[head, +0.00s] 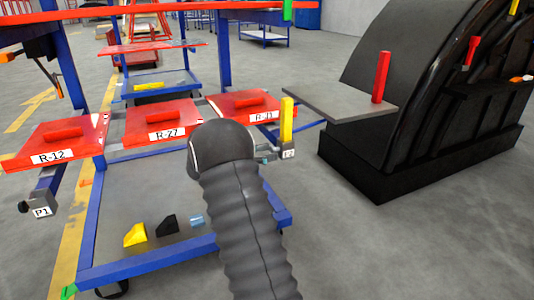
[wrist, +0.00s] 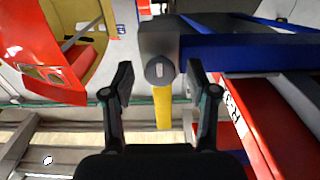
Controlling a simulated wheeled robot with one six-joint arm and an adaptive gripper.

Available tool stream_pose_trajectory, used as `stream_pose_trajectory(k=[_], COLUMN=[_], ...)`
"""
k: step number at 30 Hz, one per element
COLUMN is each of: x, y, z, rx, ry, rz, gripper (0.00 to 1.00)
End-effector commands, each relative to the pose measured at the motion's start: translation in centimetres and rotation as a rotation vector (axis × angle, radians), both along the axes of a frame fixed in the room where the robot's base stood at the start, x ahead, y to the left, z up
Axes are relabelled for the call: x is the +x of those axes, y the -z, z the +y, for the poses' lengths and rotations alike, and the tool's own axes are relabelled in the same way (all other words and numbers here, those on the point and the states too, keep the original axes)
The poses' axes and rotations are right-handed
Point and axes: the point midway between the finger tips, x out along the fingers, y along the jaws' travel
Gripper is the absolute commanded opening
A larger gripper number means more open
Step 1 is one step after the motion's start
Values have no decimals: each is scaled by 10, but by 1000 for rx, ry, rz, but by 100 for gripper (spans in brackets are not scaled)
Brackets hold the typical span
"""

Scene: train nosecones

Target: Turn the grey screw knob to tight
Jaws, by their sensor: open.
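The grey screw knob (wrist: 159,70) shows in the wrist view as a round disc with a small pale mark, in front of a grey block (wrist: 158,40). A yellow handle (wrist: 163,106) extends below it in that view. My gripper (wrist: 160,78) is open, with one finger on each side of the knob and a visible gap on both sides. I cannot tell how far the fingertips are from it in depth. In the head view, a block labelled P2 (head: 289,154) with a yellow handle (head: 286,122) stands right of my arm, which hides my gripper.
A blue-framed cart carries red panels R-12 (head: 55,142), R-27 (head: 163,122) and R-21 (head: 250,105). Another grey block, P1 (head: 41,211), is at its left. A black nosecone (head: 410,70) with a grey shelf (head: 340,102) stands at right. Open floor (head: 440,245) lies at lower right.

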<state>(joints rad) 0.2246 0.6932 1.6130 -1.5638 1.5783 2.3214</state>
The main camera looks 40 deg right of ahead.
Motion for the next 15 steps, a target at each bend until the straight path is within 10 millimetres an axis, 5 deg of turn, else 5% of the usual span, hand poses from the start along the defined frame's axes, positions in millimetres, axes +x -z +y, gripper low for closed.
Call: stream_pose_trajectory(k=[5,15], x=[4,19], y=[0,0], z=[13,75], rx=[1,0], ry=[-2,-2], rz=[0,0], gripper=[58,58])
